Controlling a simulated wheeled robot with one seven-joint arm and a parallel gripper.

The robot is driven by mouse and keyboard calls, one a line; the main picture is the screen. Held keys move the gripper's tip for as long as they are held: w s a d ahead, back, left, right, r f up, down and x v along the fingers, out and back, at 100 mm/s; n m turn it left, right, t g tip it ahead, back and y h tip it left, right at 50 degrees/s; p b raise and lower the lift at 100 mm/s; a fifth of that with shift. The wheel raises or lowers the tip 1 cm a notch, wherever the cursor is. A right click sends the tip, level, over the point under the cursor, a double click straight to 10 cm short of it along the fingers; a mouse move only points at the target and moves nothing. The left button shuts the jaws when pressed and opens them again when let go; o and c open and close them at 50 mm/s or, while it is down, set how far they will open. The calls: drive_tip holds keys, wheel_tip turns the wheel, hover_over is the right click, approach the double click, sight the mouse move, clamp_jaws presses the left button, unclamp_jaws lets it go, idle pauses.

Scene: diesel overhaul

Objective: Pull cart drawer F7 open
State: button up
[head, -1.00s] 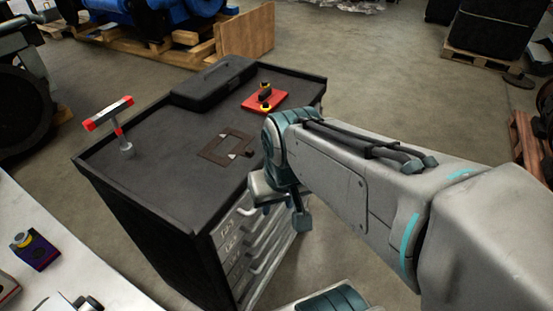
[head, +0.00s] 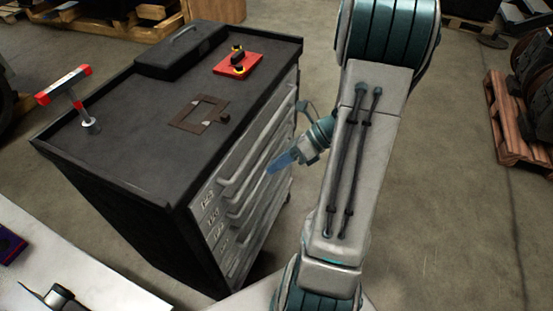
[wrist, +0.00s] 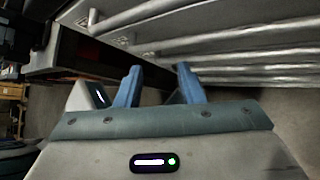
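The black-topped tool cart (head: 130,110) stands left of my arm, with a stack of light grey drawer fronts facing me on its right side. Each front has a long bar handle (head: 258,150) and a small label (head: 208,200) at its near end. The labels are too small to read, so I cannot tell which drawer is F7. My gripper (head: 279,163) is in front of the drawer fronts, near the handles. In the wrist view its two blue fingers (wrist: 160,84) stand apart with nothing visible between them. Several bar handles (wrist: 230,46) run across ahead of them.
On the cart top are a black case (head: 180,50), a red block with a black and yellow part (head: 238,66), a brown gasket-like plate (head: 200,113) and a red-and-grey T-shaped tool (head: 65,85). A white table (head: 100,270) is at lower left.

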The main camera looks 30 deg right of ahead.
drive_tip(key=d+f+m+t+b, duration=0.2)
drive_tip(key=d+f+m+t, duration=0.85)
drive_tip(key=d+m, duration=0.5)
drive_tip(key=w+a+f+m, duration=0.2)
drive_tip(key=w+a+f, duration=0.1)
drive_tip(key=w+a, duration=0.6)
drive_tip(key=shift+w+a+f+g+h, duration=0.2)
drive_tip(key=shift+w+g+h, duration=0.25)
drive_tip(key=shift+w, duration=0.55)
clamp_jaws()
